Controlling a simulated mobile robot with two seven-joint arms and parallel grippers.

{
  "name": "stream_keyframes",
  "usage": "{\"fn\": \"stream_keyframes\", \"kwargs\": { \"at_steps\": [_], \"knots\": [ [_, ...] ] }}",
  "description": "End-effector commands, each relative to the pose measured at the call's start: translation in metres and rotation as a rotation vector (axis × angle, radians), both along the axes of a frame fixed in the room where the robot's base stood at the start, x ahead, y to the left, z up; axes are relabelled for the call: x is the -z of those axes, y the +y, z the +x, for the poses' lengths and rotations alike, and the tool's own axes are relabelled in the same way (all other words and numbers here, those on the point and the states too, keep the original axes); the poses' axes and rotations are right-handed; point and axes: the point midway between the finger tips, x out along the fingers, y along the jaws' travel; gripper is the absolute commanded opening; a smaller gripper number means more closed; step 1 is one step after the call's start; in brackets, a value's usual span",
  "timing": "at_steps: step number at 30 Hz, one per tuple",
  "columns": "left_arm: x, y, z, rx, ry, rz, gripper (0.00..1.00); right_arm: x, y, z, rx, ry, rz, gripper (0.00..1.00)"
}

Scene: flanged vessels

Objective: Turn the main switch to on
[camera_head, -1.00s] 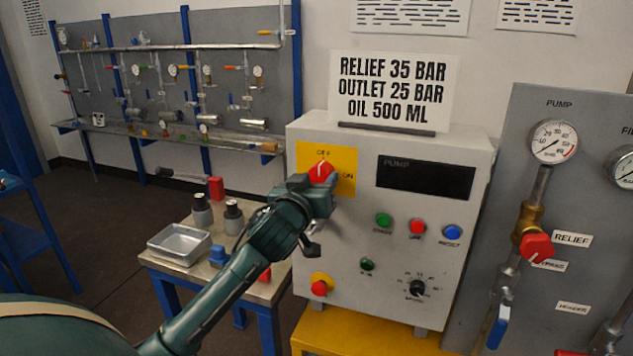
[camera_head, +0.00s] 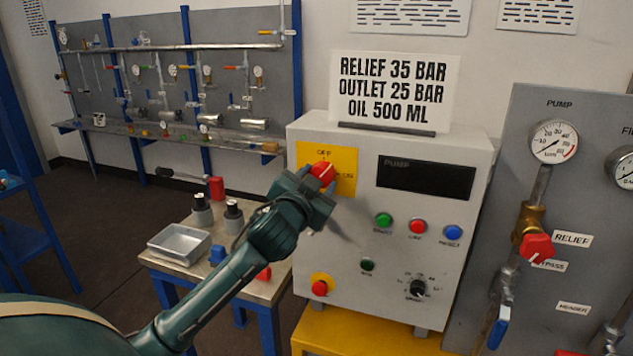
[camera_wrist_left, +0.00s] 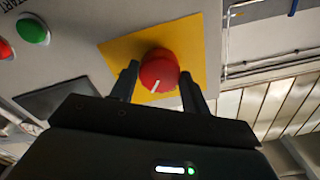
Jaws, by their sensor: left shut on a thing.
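The main switch (camera_head: 323,172) is a red round knob on a yellow plate (camera_head: 345,160) marked OFF at the top and ON at the right, on the grey pump control box (camera_head: 340,240). My left gripper (camera_head: 318,178) is shut on the knob. In the left wrist view the red knob (camera_wrist_left: 159,72) sits between the two dark fingers (camera_wrist_left: 160,85), with a white pointer line on its face. In the head view the knob's mark is tilted to the upper right, between OFF and ON. The gripper hides part of the plate. My right gripper is not in view.
Green, red and blue buttons (camera_head: 417,227), a black selector (camera_head: 417,288) and a red emergency button (camera_head: 320,287) are on the same box. A low table with a metal tray (camera_head: 180,244) and bottles stands left. A gauge panel (camera_head: 555,110) stands right.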

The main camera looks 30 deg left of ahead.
Motion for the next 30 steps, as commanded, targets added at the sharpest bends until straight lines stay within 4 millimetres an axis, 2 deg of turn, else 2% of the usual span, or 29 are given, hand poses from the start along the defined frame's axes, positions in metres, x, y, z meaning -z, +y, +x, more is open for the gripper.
{"fn": "stream_keyframes", "kwargs": {
  "at_steps": [18, 30],
  "knots": [
    [-0.0006, 0.0007, -0.0002, 0.0, 0.135, 0.563, 0.24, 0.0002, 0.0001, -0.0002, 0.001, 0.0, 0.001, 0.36],
    [-0.0007, 0.0006, -0.0002, -0.001, 0.196, 0.812, 0.24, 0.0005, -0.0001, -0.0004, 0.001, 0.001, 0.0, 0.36]
  ]
}}
